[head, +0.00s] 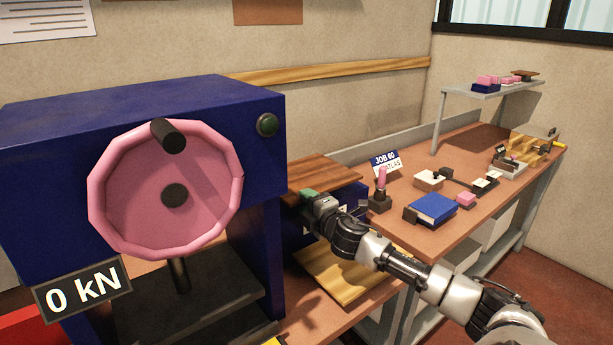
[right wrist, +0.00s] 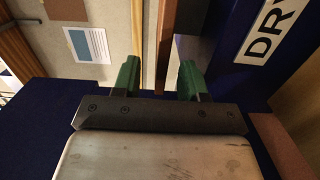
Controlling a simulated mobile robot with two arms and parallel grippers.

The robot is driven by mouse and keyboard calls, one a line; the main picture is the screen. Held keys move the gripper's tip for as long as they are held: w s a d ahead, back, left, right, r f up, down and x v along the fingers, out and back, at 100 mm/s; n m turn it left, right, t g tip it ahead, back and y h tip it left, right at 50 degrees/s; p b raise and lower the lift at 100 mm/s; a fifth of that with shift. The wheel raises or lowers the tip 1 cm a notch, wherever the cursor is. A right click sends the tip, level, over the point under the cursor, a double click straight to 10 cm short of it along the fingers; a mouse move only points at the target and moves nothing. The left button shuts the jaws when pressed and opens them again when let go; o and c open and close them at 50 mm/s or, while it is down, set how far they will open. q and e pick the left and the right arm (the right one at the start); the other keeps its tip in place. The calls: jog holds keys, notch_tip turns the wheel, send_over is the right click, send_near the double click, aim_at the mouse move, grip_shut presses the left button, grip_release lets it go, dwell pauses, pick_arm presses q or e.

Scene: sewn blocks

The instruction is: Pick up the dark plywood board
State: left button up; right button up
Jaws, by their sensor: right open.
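The dark plywood board (head: 326,172) lies flat on top of a blue box, just right of the blue press in the head view. My right gripper (head: 308,194) is at the board's near edge, its green fingertips close to it. In the right wrist view the open gripper (right wrist: 158,80) shows two green fingers apart, with a thin brown strip, apparently the board's edge (right wrist: 165,45), between their lines. I cannot tell whether the fingers reach around or touch it. My left gripper is not in view.
The blue press (head: 265,200) with its pink wheel (head: 215,185) stands close on the left. A pale wooden board (head: 340,280) lies below my right arm. A job sign (head: 385,163), blue block (head: 433,208) and small items sit further right on the bench.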

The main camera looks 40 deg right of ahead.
jog(key=w, duration=0.1)
jog(key=w+p, duration=0.1)
jog(key=w, duration=0.3)
jog(key=shift+d+f, duration=0.2)
jog(key=shift+d, duration=0.15)
jog(key=shift+s, duration=0.1)
grip_shut()
jog(key=shift+r, duration=0.1)
